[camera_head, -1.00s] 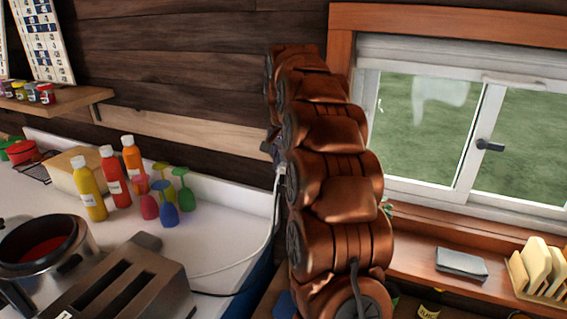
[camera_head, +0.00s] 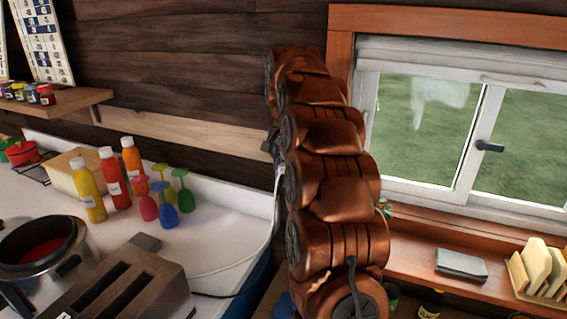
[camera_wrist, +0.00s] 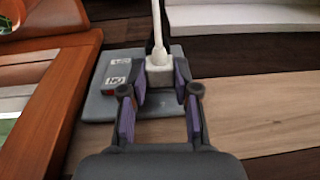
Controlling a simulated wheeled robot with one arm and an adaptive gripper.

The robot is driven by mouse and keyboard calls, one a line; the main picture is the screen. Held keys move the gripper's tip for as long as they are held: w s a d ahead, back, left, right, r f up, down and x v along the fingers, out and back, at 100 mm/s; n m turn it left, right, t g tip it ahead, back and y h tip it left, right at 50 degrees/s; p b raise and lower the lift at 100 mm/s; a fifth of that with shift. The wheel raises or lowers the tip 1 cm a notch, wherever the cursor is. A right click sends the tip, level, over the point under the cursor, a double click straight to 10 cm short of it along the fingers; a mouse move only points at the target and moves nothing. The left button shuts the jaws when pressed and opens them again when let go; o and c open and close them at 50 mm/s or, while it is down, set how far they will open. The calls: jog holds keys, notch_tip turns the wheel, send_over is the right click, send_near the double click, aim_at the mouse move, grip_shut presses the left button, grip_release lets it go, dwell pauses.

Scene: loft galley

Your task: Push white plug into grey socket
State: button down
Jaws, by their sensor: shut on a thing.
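In the wrist view, my gripper (camera_wrist: 160,82) is shut on the white plug (camera_wrist: 159,70), with a purple-padded finger on each side of it. A white cord rises from the plug's far side. The grey socket (camera_wrist: 98,105) is a flat plate with small white labels, mounted on a pale wood board. The plug overlaps the plate's right part in this view. The plug's prongs and the socket holes behind it are hidden, so I cannot tell how deep it sits. In the head view, my arm hides the plug and most of the socket area.
In the head view, a toaster (camera_head: 130,285), a pot (camera_head: 40,250), sauce bottles (camera_head: 88,190) and coloured goblets (camera_head: 168,212) stand on the white counter. The white cord (camera_head: 245,262) runs over its right end. A window (camera_head: 460,140) is right of my arm.

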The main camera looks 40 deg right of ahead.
jog(key=c, duration=0.8)
grip_release()
jog(key=shift+o, duration=0.2)
jog(key=shift+s+a+r, duration=0.1)
jog(key=shift+s+r, duration=0.05)
jog(key=shift+r, duration=1.1)
jog(key=shift+s+a+r, duration=0.1)
jog(key=shift+s+r, duration=0.05)
jog(key=shift+r, duration=1.05)
jog(key=shift+s+a+r, duration=0.1)
jog(key=shift+s+r, duration=0.05)
jog(key=shift+r, duration=1.1)
jog(key=shift+a, duration=0.1)
